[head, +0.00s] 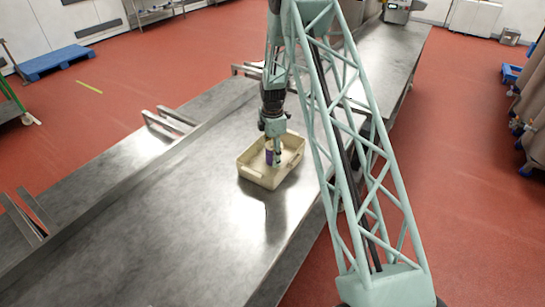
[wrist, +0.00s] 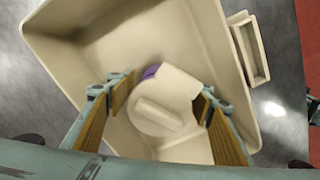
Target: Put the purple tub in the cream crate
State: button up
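The purple tub (head: 269,157) is inside the cream crate (head: 260,178), low within its walls. In the wrist view the tub (wrist: 151,71) shows a rounded cream top with a raised bar and a small purple patch. My gripper (head: 273,154) points down into the crate. In the wrist view its fingers (wrist: 163,95) are spread on either side of the tub, very near its edges. I cannot tell whether the pads touch the tub or whether it rests on the crate floor. The crate (wrist: 75,22) surrounds both.
The crate stands on a long metal table (head: 165,215), with bare surface to its left and front. Metal brackets (head: 168,124) stick out along the table's left edge. A crate handle (wrist: 249,48) juts out at the right in the wrist view.

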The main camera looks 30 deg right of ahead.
jog(key=shift+r, duration=0.15)
notch_tip(320, 180, up, 11)
jog(key=shift+f+b, duration=0.15)
jog(key=shift+b, duration=0.75)
jog(key=shift+r, duration=0.65)
jog(key=shift+r, duration=0.1)
